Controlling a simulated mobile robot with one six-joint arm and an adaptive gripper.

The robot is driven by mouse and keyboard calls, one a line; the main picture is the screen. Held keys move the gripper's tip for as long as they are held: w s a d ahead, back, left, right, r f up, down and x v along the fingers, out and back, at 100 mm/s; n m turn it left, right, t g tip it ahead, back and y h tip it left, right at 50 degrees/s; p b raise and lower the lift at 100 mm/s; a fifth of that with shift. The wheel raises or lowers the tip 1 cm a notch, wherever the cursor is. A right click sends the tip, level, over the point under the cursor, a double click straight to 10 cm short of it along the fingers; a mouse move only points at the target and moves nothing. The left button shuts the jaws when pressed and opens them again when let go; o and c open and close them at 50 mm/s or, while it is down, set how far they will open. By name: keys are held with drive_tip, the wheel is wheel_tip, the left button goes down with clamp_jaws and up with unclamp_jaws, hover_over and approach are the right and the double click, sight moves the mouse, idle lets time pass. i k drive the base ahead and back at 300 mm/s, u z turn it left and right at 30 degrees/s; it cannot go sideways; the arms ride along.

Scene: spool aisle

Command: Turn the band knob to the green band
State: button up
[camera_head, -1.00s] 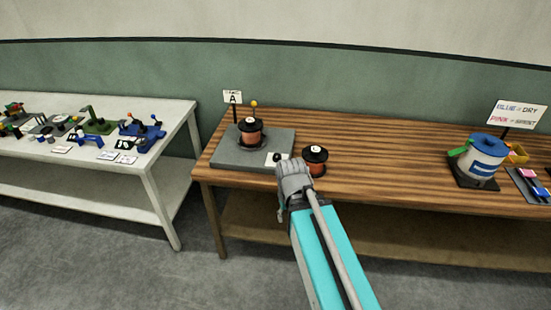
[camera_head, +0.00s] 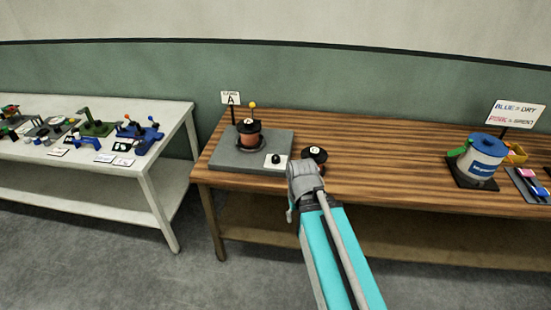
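A small black knob (camera_head: 277,158) sits on a white plate at the front right corner of a grey base (camera_head: 228,157) on the wooden table. No green band can be made out on it at this size. A copper-coloured spool with black ends (camera_head: 249,136) stands on the same base. My gripper (camera_head: 304,172) is at the table's front edge, right of the knob and apart from it. It partly hides a second black-topped spool (camera_head: 315,154). Its fingers are too small and turned away to tell whether they are open.
A sign marked A (camera_head: 231,98) and a yellow ball on a stem (camera_head: 252,105) stand by the base. A blue and white canister (camera_head: 484,158) stands at the right. A white table (camera_head: 165,117) with several devices is at the left. The wooden table's middle (camera_head: 390,150) is clear.

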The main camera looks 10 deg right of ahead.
sight(276, 158)
drive_tip(key=z, duration=0.05)
drive_tip(key=i, duration=1)
